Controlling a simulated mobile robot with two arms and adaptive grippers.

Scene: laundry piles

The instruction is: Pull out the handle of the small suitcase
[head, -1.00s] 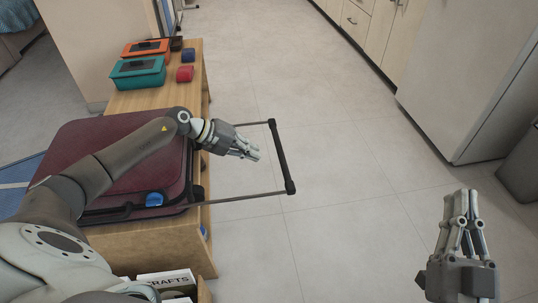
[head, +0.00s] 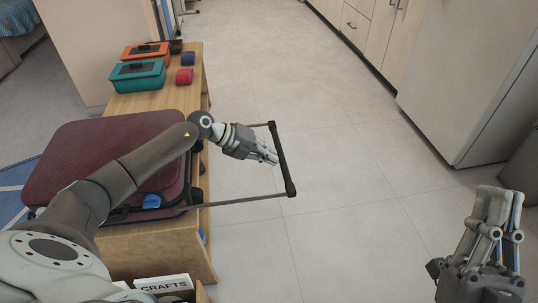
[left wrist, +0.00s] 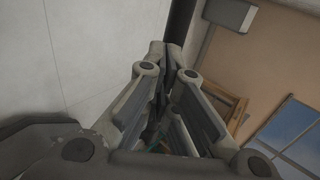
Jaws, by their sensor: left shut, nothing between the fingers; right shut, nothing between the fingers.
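A dark red suitcase (head: 82,150) lies flat on a wooden bench, partly covered by my left arm. Its handle stands pulled out to the right over the floor, with two thin rods and a black grip bar (head: 283,160) at the end. My left gripper (head: 275,158) is shut and empty, between the rods, with its tips close to the grip bar; I cannot tell if they touch. In the left wrist view a dark bar (left wrist: 180,22) shows beyond the shut fingers. My right gripper (head: 505,190) is shut and empty over the floor at the lower right.
The wooden bench (head: 150,240) also carries a teal box (head: 137,75), an orange box (head: 146,53) and small red (head: 184,76) and blue (head: 187,58) items. A crafts box (head: 163,283) is at the bottom. A fridge (head: 480,80) stands right. The middle floor is clear.

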